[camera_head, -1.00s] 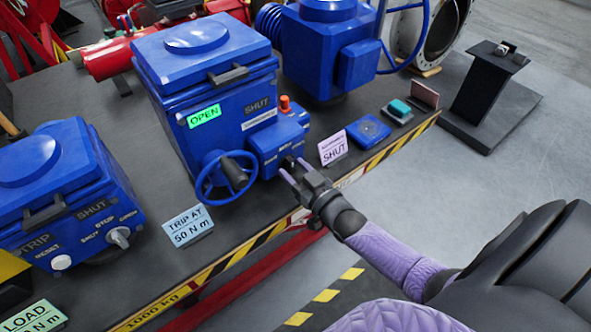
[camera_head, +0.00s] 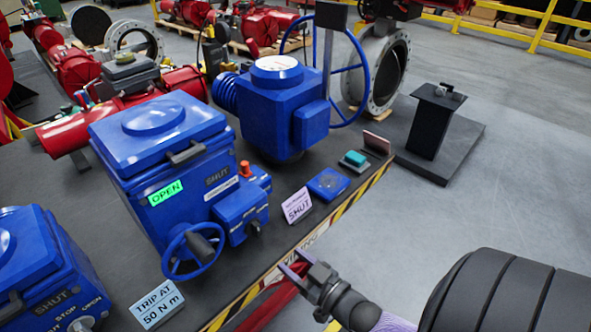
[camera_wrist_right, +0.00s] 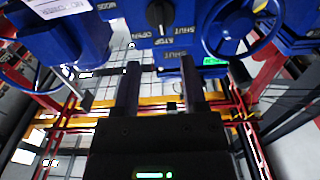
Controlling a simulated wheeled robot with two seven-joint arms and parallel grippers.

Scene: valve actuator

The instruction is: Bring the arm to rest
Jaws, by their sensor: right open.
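My right gripper (camera_head: 291,261) is open and empty in the head view, just off the front edge of the bench, below the blue actuator (camera_head: 160,180). It is apart from the small blue control box (camera_head: 240,210) with the dark selector knob (camera_head: 254,227) on its front. In the right wrist view the two dark fingers (camera_wrist_right: 160,68) stand apart with nothing between them; the black selector knob (camera_wrist_right: 160,15) shows beyond their tips, near OPEN, STOP and SHUT lettering. My left gripper is not in the head view.
A blue handwheel (camera_head: 194,250) is left of the gripper. A purple SHUT card (camera_head: 297,205), a blue square plate (camera_head: 327,184) and a TRIP AT card (camera_head: 157,302) lie near the striped bench edge. Open floor (camera_head: 480,215) is to the right; a black pedestal (camera_head: 430,125) stands there.

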